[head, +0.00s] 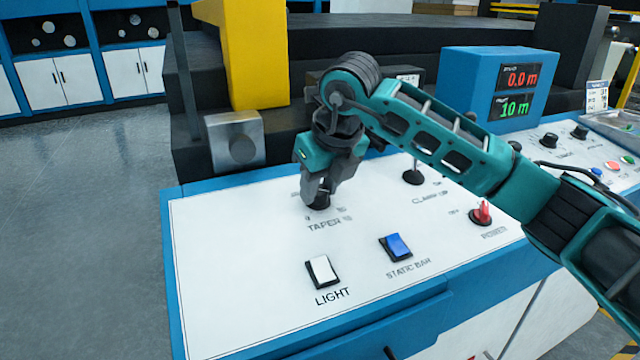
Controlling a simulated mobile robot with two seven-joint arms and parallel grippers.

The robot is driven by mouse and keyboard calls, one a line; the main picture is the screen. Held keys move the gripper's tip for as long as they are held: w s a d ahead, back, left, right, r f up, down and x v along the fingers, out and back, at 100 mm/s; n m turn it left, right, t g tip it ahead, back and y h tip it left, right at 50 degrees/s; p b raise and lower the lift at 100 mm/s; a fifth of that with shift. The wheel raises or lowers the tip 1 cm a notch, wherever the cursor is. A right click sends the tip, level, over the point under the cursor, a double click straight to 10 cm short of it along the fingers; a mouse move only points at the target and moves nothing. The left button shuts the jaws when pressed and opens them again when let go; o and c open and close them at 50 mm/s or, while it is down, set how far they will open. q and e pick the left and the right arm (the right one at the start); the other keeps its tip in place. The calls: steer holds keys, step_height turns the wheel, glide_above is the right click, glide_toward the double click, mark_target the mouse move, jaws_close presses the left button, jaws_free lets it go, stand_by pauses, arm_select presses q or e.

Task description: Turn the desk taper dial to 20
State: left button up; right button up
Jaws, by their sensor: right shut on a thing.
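The taper dial (317,203) is a small black knob on the white sloped desk panel, just above the label TAPER. My right gripper (318,193) reaches down over it from above, with its fingers shut on the knob. The fingers and wrist hide most of the dial and most of its scale marks, so I cannot read its setting. My left gripper is not in view.
The white panel (230,270) also carries a white LIGHT switch (321,269), a blue STATIC BAR switch (397,246), a red POWER switch (482,213) and a black clamp lever (413,175). A blue display box (468,80) reads 0.0 m and 10 m.

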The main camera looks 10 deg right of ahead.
steer(key=shift+n, duration=0.3)
steer(key=n, duration=0.2)
steer(key=shift+n+y, duration=0.4)
steer(key=n+g, duration=0.1)
steer(key=n, duration=0.3)
steer(key=shift+w+r+n+y, duration=0.1)
steer(key=shift+n+y, duration=0.2)
steer(key=n+g+p, duration=0.1)
steer(key=n, duration=0.3)
steer(key=shift+n+g+p, duration=0.3)
steer(key=shift+n+p, duration=0.15)
steer(key=shift+n, duration=1.45)
steer(key=o, duration=1)
steer(key=shift+o, duration=0.2)
